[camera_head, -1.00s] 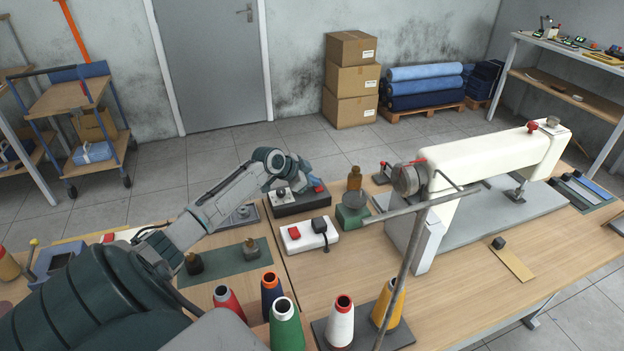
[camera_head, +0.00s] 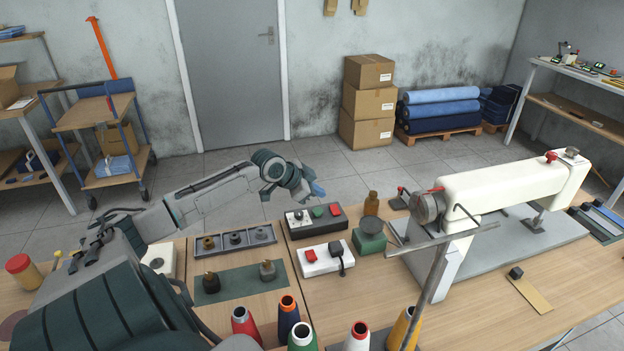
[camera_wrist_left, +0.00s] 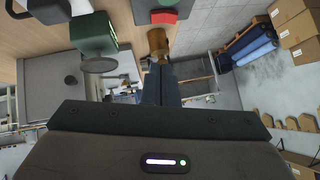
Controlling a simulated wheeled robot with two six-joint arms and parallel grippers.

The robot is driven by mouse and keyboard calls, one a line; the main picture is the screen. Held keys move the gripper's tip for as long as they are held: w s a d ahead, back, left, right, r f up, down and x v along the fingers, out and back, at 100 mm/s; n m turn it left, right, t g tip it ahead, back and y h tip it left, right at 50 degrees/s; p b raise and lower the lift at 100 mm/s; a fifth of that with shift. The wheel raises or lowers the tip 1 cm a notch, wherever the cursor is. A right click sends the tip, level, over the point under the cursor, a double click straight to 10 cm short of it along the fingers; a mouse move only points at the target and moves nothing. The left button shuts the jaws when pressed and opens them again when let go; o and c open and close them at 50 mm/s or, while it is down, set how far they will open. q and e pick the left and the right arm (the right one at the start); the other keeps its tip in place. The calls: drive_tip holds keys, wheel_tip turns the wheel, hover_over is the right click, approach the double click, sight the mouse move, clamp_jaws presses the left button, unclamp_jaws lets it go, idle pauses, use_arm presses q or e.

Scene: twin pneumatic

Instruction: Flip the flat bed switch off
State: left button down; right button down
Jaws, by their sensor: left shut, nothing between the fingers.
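A dark control box (camera_head: 312,229) stands on the bench, with a silver knob (camera_head: 298,215), a green button (camera_head: 317,212) and a red button (camera_head: 335,209) on top. In front of it is a white box (camera_head: 322,267) with a red switch (camera_head: 310,256) and a black plug. I cannot tell which is the flat bed switch. My left gripper (camera_head: 318,190) is shut and empty, above and behind the dark box. In the left wrist view its fingers (camera_wrist_left: 160,88) are together below the red button (camera_wrist_left: 164,17). My right gripper is not in view.
The white sewing machine (camera_head: 510,187) stands to the right. A green box (camera_head: 369,240) and brown bottle (camera_head: 371,203) are close beside the dark box. Several thread cones stand at the front. A tray (camera_head: 236,240) with round parts lies left.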

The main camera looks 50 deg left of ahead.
use_arm(q)
drive_tip(key=shift+v, duration=1.25)
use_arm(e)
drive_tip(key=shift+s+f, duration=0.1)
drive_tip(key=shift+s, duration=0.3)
use_arm(q)
drive_tip(key=shift+d, duration=0.1)
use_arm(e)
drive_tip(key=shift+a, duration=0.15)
use_arm(q)
drive_tip(key=b, duration=0.3)
drive_tip(key=a+b, duration=0.1)
drive_tip(key=b, duration=0.3)
drive_tip(key=shift+w+r+y, duration=0.2)
drive_tip(key=shift+r+y, duration=0.05)
drive_tip(key=shift+y, duration=0.15)
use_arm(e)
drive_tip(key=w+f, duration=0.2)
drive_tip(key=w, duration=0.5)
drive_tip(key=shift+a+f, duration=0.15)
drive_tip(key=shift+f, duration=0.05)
use_arm(q)
drive_tip(key=shift+w+a+f+t, duration=0.1)
drive_tip(key=shift+t, duration=0.2)
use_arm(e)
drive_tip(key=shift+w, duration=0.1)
